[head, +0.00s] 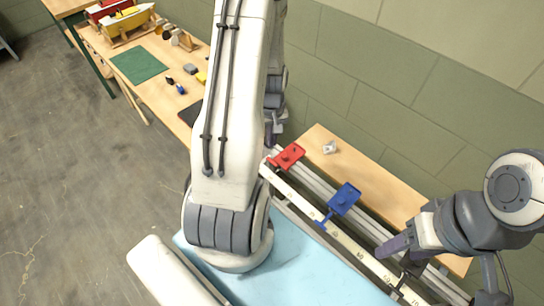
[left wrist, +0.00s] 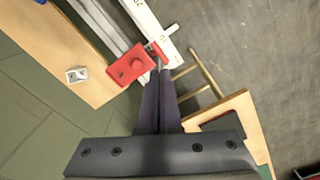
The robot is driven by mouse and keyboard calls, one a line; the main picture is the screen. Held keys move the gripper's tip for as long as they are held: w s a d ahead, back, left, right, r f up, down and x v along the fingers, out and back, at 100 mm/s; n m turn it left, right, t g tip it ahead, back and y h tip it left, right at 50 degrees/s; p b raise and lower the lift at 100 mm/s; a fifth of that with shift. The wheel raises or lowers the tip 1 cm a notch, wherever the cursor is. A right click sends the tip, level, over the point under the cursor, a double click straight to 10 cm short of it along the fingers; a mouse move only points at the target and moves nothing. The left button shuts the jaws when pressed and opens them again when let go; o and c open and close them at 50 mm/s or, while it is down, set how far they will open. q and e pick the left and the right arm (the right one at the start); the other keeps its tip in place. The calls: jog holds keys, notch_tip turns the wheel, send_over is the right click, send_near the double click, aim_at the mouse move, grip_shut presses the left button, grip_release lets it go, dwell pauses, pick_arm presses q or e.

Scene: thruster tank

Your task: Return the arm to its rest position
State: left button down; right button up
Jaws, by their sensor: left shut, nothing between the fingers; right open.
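My left arm reaches across the middle of the head view, and its wrist is partly hidden behind the upper arm. My left gripper (head: 270,138) is near the red block (head: 287,156) on the rail. In the left wrist view the left gripper (left wrist: 160,73) has its dark fingers together and empty, with the tips beside the red block (left wrist: 131,65); I cannot tell whether they touch it. My right gripper (head: 394,258) is at the lower right, open, over the white marked beam.
A small light bracket (head: 329,147) lies on the wooden shelf (head: 375,183) by the green wall. A light blue surface (head: 310,285) is below. A bench with a green mat (head: 138,64) stands at upper left.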

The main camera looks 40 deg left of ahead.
dwell(0.5)
pick_arm(q)
jog(key=d+r+m+b, duration=0.1)
jog(key=d+r+m, duration=0.35)
jog(key=d, duration=0.55)
jog(key=d+r+m+b, duration=0.2)
jog(key=d+r+m, duration=0.3)
jog(key=d, duration=0.5)
jog(key=s+d+r+m, duration=0.3)
jog(key=s+d+m, duration=0.1)
jog(key=s, duration=0.4)
jog(key=s+d+r+m+h+b, duration=0.1)
jog(key=s+d+r+m, duration=0.2)
jog(key=s+d+m, duration=0.2)
jog(key=s+d, duration=0.2)
jog(key=s, duration=0.1)
pick_arm(e)
notch_tip(320, 180, down, 4)
jog(key=shift+f, duration=0.1)
pick_arm(q)
jog(key=shift+w+r, duration=0.1)
pick_arm(e)
jog(key=shift+c, duration=0.4)
